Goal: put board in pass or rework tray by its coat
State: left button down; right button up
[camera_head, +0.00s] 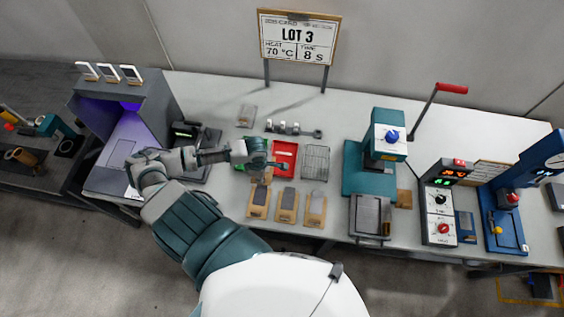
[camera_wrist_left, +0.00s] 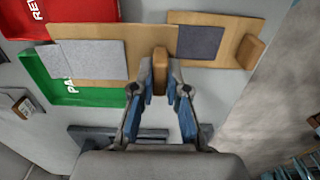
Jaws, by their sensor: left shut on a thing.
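My left gripper (camera_head: 262,165) is shut on the wooden end block (camera_wrist_left: 160,68) of a board. This board is a wooden plate carrying a light grey panel (camera_wrist_left: 88,62), and its far part overlaps the green tray in the left wrist view. The green tray (camera_wrist_left: 38,72), lettered "PA…", is partly covered by the board. The red tray (camera_head: 284,152) lies beside it and also shows in the left wrist view (camera_wrist_left: 100,10). Whether the board touches either tray I cannot tell. My right gripper is not in view.
Several wooden boards with grey panels, one here (camera_head: 287,203), lie at the table's front edge. A wire rack (camera_head: 315,162) is right of the red tray. A teal press (camera_head: 370,170) stands further right, a purple-lit booth (camera_head: 120,130) left. A "LOT 3" sign (camera_head: 298,38) stands behind.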

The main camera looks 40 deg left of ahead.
pick_arm(q)
jog(key=w, duration=0.5)
jog(key=w+d, duration=0.1)
jog(key=w, duration=0.1)
jog(key=shift+w+f, duration=0.25)
jog(key=shift+f, duration=0.1)
jog(key=w, duration=0.2)
jog(key=shift+w+d+f, duration=0.1)
jog(key=shift+w+f, duration=0.15)
jog(key=shift+w, duration=0.1)
jog(key=shift+w+f, duration=0.15)
jog(key=shift+f, duration=0.2)
notch_tip(320, 180, down, 2)
jog(key=shift+f, duration=0.2)
jog(key=shift+d+f, duration=0.1)
jog(key=shift+f, duration=0.1)
jog(key=c, duration=1.5)
grip_release()
jog(key=shift+o, duration=0.2)
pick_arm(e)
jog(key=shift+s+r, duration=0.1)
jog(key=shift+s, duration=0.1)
